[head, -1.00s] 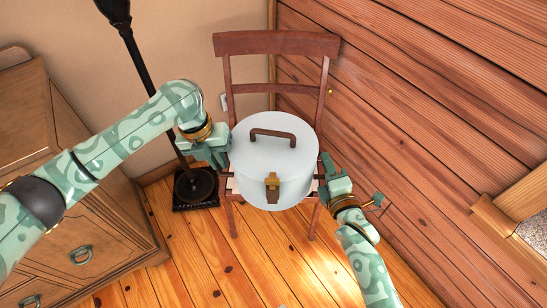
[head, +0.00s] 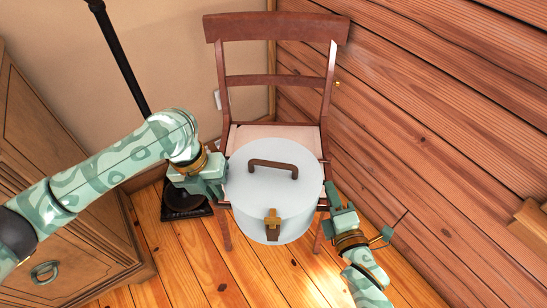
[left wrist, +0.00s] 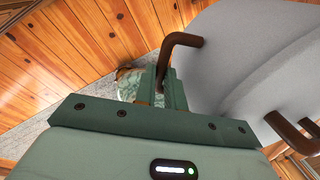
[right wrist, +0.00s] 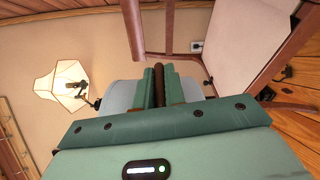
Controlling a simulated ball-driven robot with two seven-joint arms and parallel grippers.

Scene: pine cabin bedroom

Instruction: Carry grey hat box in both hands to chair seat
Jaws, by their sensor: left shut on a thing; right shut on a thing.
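The grey hat box (head: 275,218), round with a brown top handle and a brass front clasp, is held upright between my two grippers. My left gripper (head: 221,178) is shut on its left side handle, a dark bar that shows in the left wrist view (left wrist: 176,48). My right gripper (head: 329,197) is shut on the opposite handle, seen between the jaws in the right wrist view (right wrist: 158,84). The wooden chair (head: 276,27) stands behind the box. Its pale seat (head: 262,131) shows past the box's far edge; the box hides the seat's front part.
A wooden dresser (head: 60,200) stands at the left. A black floor lamp pole (head: 122,60) with a dark base (head: 186,203) is beside the chair's left. The plank wall (head: 430,120) runs close along the right. An outlet is low on the back wall.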

